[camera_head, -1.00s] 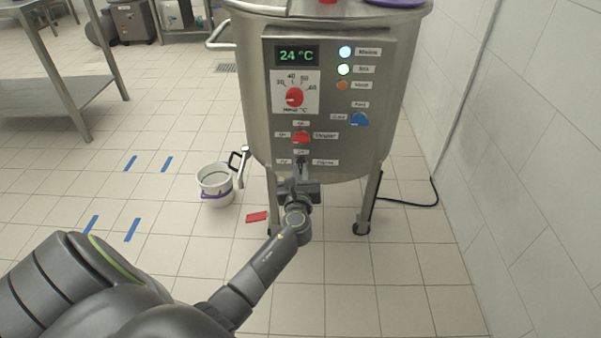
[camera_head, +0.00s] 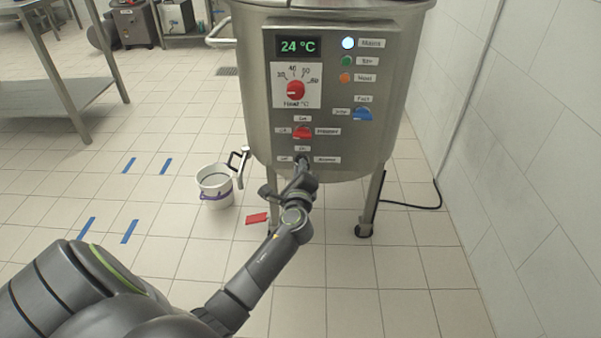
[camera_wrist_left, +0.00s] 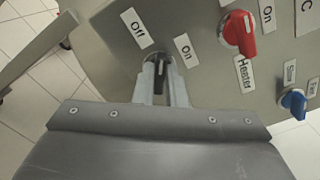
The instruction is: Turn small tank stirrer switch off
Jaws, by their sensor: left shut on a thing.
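The steel tank (camera_head: 243,70) carries a control panel (camera_head: 380,60) on its front. The stirrer switch, a small dark knob (camera_wrist_left: 159,78), sits low on the panel beside the "Off" (camera_wrist_left: 137,28) and "On" (camera_wrist_left: 185,50) labels. My left gripper (camera_wrist_left: 160,80) is shut on it, one finger on each side. In the head view my left gripper (camera_head: 302,168) reaches the panel's bottom edge and mostly hides the knob. The green stirrer lamp (camera_head: 347,61) is dark, while the mains lamp (camera_head: 348,43) glows white. My right gripper is out of view.
A red heater knob (camera_head: 302,133), a red temperature dial (camera_head: 296,90) and a blue speed knob (camera_head: 363,114) are above the switch. The display (camera_head: 298,47) reads 24 °C. A white bucket (camera_head: 214,184) stands left of the tank. A tiled wall is at right.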

